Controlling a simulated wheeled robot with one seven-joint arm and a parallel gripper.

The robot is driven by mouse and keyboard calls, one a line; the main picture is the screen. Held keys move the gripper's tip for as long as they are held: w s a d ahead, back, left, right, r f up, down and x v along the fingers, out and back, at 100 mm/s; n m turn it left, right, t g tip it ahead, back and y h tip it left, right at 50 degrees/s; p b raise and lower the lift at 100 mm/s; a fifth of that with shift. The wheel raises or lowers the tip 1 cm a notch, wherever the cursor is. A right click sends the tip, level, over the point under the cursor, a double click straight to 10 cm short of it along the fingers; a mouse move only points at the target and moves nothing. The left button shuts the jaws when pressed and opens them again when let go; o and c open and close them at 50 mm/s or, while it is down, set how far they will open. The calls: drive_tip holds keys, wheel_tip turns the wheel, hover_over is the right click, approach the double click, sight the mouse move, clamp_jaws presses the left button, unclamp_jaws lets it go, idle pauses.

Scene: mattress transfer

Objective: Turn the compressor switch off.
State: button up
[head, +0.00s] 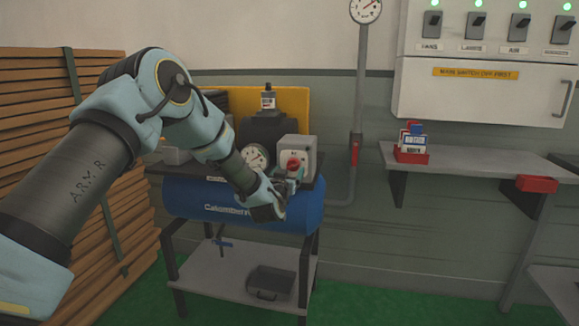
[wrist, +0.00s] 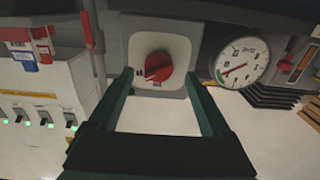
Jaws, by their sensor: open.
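The compressor (head: 240,208) is a blue tank on a dark stand, with a grey switch box (head: 305,146) on top. The box's front carries a red rotary switch (head: 294,163). In the wrist view the red switch (wrist: 158,66) sits on a pale plate, its pointed end toward the lower left; the small marks beside it are too small to read. My gripper (head: 292,177) is just in front of the switch. In the wrist view my gripper (wrist: 160,80) is open, its two green fingers on either side of the knob; I cannot tell whether they touch it.
A round gauge (head: 255,157) sits left of the switch box, and a dark motor (head: 268,130) stands behind. A red pipe valve (head: 355,148) is at the right. A white switch panel (head: 480,100) hangs above a grey shelf (head: 470,162). Stacked wood (head: 30,100) stands left.

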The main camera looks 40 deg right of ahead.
sight(293, 165)
drive_tip(key=shift+x, duration=1.45)
drive_tip(key=shift+s+d, duration=0.1)
clamp_jaws()
